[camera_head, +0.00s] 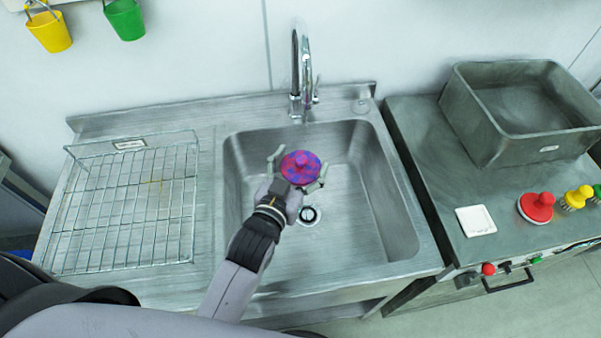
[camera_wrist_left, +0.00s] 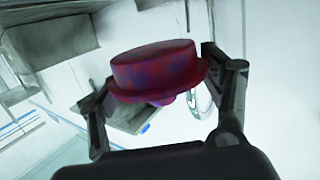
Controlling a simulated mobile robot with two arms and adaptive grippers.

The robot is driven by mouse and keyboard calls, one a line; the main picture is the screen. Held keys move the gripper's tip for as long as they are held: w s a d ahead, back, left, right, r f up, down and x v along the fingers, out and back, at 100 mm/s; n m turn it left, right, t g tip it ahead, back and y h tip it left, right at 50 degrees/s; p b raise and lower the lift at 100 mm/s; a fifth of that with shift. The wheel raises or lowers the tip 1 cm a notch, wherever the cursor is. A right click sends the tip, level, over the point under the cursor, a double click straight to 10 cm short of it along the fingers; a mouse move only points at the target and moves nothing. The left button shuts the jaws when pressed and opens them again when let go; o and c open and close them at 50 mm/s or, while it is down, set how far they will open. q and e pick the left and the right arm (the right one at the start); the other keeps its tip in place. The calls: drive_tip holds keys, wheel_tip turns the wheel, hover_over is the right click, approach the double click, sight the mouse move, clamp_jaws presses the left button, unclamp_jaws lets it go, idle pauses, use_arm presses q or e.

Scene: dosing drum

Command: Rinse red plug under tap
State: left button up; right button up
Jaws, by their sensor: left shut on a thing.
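The red plug (camera_head: 300,168) is mottled with blue and purple patches. My left gripper (camera_head: 297,172) is shut on it and holds it over the sink basin (camera_head: 350,205), above the drain (camera_head: 310,215). In the left wrist view the plug (camera_wrist_left: 158,70) sits between the two fingers, its round flange toward them and its knob partly hidden. The chrome tap (camera_head: 300,65) stands at the back of the basin, and the plug shows below its spout in the picture. I see no water stream. Whether the plug is straight under the outlet I cannot tell. My right gripper is not in view.
A wire rack (camera_head: 130,205) lies left of the basin. Yellow (camera_head: 49,32) and green (camera_head: 125,20) buckets hang at the back.

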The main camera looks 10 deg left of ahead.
use_arm(q)
drive_tip(key=w+a+f+b, duration=0.2)
drive_tip(key=w, duration=0.7)
drive_tip(key=shift+w+a+b, duration=0.25)
drive_tip(key=shift+w+b, duration=0.05)
drive_tip(key=shift+w, duration=0.1)
drive_tip(key=shift+d, duration=0.25)
idle(0.4)
drive_tip(key=shift+w+d, duration=0.1)
drive_tip(key=shift+d, duration=0.3)
drive_tip(key=shift+a+p, duration=0.2)
drive_tip(key=shift+p, duration=0.1)
drive_tip(key=shift+a, duration=0.45)
